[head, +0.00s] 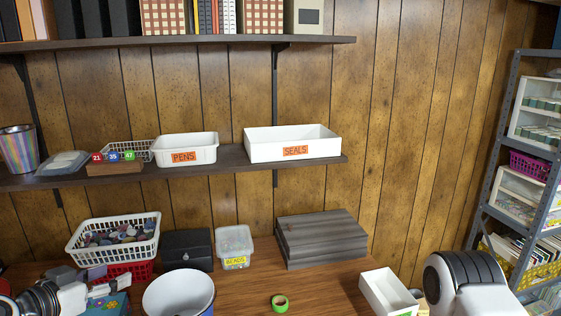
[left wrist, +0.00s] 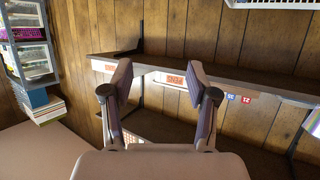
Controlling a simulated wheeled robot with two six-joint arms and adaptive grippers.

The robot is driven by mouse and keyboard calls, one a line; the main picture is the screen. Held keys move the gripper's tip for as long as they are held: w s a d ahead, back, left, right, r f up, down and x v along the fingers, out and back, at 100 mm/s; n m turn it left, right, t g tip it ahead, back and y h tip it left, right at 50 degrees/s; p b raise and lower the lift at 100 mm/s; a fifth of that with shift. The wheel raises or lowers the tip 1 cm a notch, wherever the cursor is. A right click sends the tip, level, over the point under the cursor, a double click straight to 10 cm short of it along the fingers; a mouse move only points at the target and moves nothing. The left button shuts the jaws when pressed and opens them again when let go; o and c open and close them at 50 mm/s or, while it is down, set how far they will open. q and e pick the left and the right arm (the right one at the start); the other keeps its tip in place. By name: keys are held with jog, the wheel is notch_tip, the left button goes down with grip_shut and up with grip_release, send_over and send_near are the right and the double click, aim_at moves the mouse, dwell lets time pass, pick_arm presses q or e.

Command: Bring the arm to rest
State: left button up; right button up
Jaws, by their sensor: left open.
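My left arm comes in at the lower left of the head view. Its gripper (head: 108,285) is over the left part of the wooden table (head: 325,288), near the white basket and a flowered box. In the left wrist view the two fingers of my left gripper (left wrist: 163,88) stand apart with nothing between them. That view appears turned over, with the wall shelf and an orange label beyond the fingers. A white and dark part of my right arm (head: 465,282) shows at the lower right of the head view. My right gripper is out of view.
A white basket (head: 73,247), black box (head: 187,250), bead tub (head: 234,247), grey case (head: 322,240), white bowl (head: 178,295) and green tape roll (head: 280,303) crowd the table. Pens bin (head: 203,142) and seals bin (head: 292,135) sit on the shelf. A metal rack (head: 496,145) stands right.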

pick_arm(q)
notch_tip(320, 180, down, 13)
jog(key=s+d+m+g, duration=0.1)
jog(key=s+d+g, duration=0.1)
jog(key=g, duration=0.2)
jog(key=s+d+f+n+g+y, duration=0.1)
jog(key=s+d+f+g, duration=0.1)
jog(key=s+f, duration=0.6)
jog(key=s+d+f+n+g+y, duration=0.1)
jog(key=s+f+g, duration=0.3)
jog(key=s+f, duration=0.4)
jog(key=s+d+f+n+g+y, duration=0.2)
jog(key=s+d+f+n+g, duration=0.1)
jog(key=s+f, duration=0.5)
jog(key=shift+s+d+f, duration=0.2)
jog(key=shift+s+d, duration=0.1)
jog(key=shift+s, duration=0.65)
